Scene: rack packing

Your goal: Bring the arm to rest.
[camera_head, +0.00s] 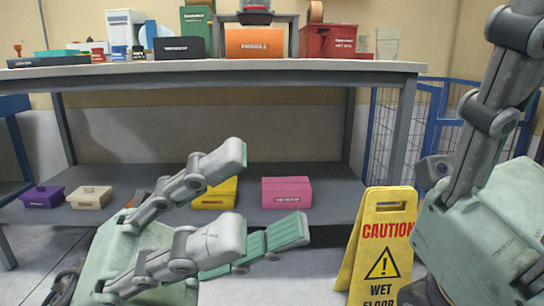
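My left gripper (258,195) is in the lower left of the head view, its fingers pointing right. The grey fingers with green pads are spread apart and nothing shows between them. It appears in front of the table's lower shelf and hides part of it. My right gripper (497,110) is large and close at the right edge, with a pale green body and grey finger links running up. Its fingertips are cut off by the frame, so its opening cannot be judged.
A grey table (240,74) holds an orange box (254,43), a red box (327,41), a black box (179,48) and green items. Purple (42,197), cream (89,197), yellow (217,194) and pink (286,192) boxes sit on its lower shelf. A yellow wet-floor sign (383,250) stands between my grippers.

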